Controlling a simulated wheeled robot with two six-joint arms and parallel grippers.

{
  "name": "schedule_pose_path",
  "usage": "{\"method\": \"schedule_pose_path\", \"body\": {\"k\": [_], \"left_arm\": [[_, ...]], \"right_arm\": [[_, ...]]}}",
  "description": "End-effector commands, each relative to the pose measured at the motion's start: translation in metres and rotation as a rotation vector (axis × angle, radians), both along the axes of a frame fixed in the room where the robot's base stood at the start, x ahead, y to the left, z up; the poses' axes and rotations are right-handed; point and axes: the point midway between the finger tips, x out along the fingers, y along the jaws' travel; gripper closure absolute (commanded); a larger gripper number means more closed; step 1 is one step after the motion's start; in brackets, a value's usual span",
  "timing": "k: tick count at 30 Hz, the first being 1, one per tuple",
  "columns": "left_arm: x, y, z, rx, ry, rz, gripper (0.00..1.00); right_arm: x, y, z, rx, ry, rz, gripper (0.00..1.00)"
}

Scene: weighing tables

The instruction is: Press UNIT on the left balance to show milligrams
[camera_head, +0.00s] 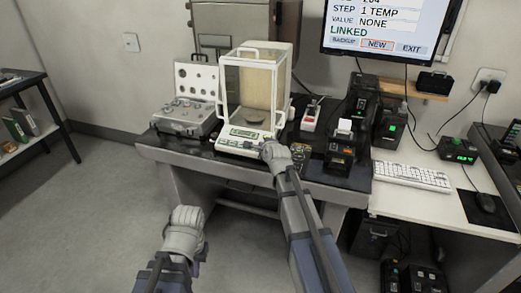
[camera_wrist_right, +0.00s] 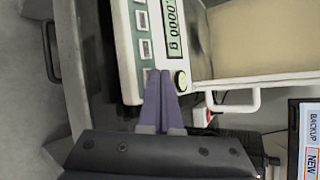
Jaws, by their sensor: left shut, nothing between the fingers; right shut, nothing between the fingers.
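The balance (camera_head: 283,88), with a clear-walled weighing chamber, stands on the dark table. Its front panel (camera_head: 236,142) faces me. In the right wrist view the panel's display (camera_wrist_right: 173,28) appears sideways and reads zeros with a "g". A row of buttons (camera_wrist_right: 145,48) runs beside it, and a round button (camera_wrist_right: 181,80) lies near the fingertips. My right gripper (camera_wrist_right: 161,88) is shut and empty, its tips at the panel's edge by the buttons; I cannot tell whether they touch. It also shows in the head view (camera_head: 268,150). My left gripper (camera_head: 187,214) is shut and empty, low over the floor.
An open case of weights (camera_head: 186,122) stands left of the balance. Small dark devices (camera_head: 341,152) and a red-and-white one (camera_head: 310,118) stand to its right. A monitor (camera_head: 390,25) hangs above. A white keyboard (camera_head: 411,176) lies on the right desk.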

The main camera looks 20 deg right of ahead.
Motion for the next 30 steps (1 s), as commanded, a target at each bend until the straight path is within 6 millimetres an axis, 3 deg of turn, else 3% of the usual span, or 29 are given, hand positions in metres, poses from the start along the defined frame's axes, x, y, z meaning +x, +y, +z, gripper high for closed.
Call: {"method": "schedule_pose_path", "body": {"k": [30], "left_arm": [[0.0000, 0.0000, -0.0069, 0.000, 0.000, 0.000, 1.00]], "right_arm": [[0.0022, -0.0016, -0.0070, 0.000, 0.000, 0.000, 1.00]]}}
